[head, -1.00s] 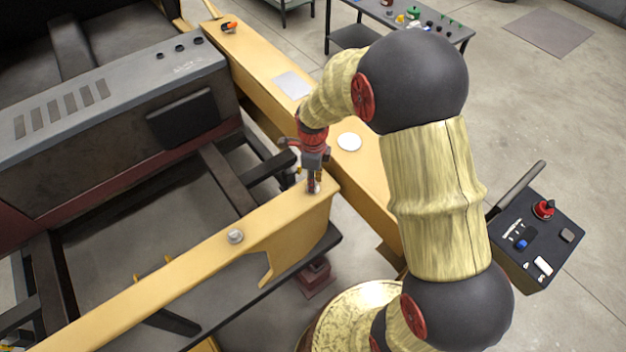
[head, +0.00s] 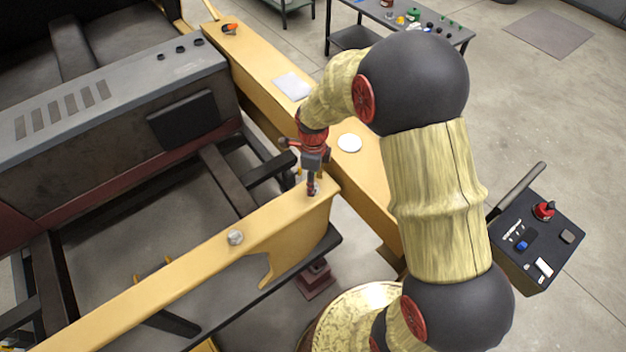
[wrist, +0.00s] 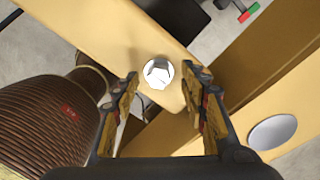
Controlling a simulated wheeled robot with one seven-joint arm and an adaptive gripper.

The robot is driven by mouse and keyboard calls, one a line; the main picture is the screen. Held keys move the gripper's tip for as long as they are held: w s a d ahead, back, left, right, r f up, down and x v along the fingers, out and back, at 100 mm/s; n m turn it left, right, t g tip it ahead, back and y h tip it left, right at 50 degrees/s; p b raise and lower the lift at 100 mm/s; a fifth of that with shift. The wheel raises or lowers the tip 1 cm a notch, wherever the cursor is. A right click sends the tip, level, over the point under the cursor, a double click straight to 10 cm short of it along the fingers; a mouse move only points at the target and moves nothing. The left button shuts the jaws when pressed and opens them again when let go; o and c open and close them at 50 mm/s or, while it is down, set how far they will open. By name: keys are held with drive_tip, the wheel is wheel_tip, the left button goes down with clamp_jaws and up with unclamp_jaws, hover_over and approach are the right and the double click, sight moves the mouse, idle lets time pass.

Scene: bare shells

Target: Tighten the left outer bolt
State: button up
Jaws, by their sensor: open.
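A silver bolt head (head: 236,237) sits on the yellow beam (head: 190,262) in the head view, left of my arm. A second silver bolt head (wrist: 159,73) shows in the wrist view near the beam's end, between and just beyond my fingertips. My gripper (wrist: 166,80) is open, with one finger on each side of this bolt and no clear contact. In the head view my gripper (head: 313,188) points down at the beam's right end and mostly hides that bolt. Which bolt is the left outer one I cannot tell for sure.
A second yellow beam (head: 262,68) runs behind, with a white disc (head: 349,142), a pale square plate (head: 292,86) and an orange-black item (head: 230,28). A control box (head: 538,235) stands at right. A table (head: 400,18) with small items stands at the back.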

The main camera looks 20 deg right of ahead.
wheel_tip(320, 180, up, 12)
idle(0.6)
idle(0.5)
drive_tip(key=s+r+n+t+b, duration=0.2)
drive_tip(key=s+n+b, duration=0.4)
drive_tip(key=s+n, duration=0.5)
drive_tip(key=s+r+n+t+b, duration=0.2)
drive_tip(key=s+n+b, duration=0.4)
drive_tip(key=s+n, duration=0.5)
drive_tip(key=shift+s+d+r+n+t+b, duration=0.15)
drive_tip(key=shift+r+n+t+b, duration=0.15)
drive_tip(key=shift+n+t, duration=0.6)
